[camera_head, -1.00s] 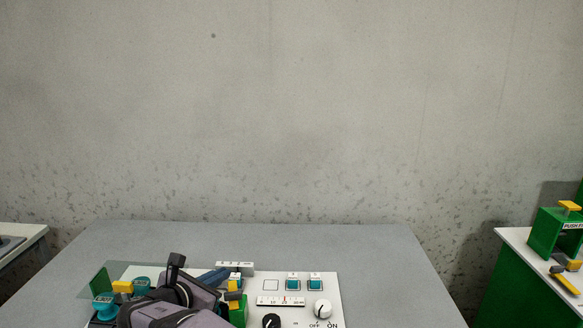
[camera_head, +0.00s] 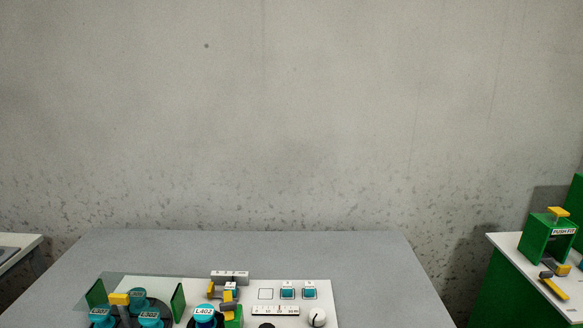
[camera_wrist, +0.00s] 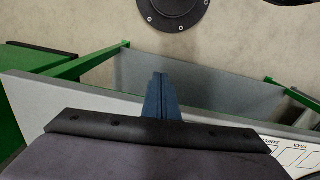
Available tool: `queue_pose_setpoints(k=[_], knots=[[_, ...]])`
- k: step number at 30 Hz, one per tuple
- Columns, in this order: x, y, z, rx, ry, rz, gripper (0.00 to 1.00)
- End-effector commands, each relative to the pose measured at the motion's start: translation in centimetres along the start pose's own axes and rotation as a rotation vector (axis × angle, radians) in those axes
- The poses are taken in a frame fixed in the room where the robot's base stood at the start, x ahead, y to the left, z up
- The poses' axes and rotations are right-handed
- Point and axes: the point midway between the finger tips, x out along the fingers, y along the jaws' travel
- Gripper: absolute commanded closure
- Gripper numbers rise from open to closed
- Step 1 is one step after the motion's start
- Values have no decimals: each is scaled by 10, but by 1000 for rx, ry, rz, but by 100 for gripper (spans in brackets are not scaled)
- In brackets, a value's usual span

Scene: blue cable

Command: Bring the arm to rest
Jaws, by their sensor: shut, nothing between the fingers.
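My gripper (camera_wrist: 158,98) shows in the wrist view as narrow blue-grey fingers pressed together, with nothing between them. It is clear of any object and points out over a table edge and the floor. A dark bar and purple-grey housing of my wrist fill the lower part of that view. My arm and gripper do not show in the head view.
A side table at right holds a green block (camera_head: 548,236). The table's back half is clear.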

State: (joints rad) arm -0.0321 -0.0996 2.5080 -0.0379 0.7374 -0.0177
Motion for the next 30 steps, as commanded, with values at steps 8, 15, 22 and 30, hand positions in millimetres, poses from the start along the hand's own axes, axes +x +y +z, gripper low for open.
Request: queue_pose_setpoints(k=[8,15,22,30], knots=[[-43,1,14,81,5,-26,100],[-94,3,14,76,4,-25,100],[-123,3,14,74,4,-25,100],[-126,4,14,74,4,-24,100]])
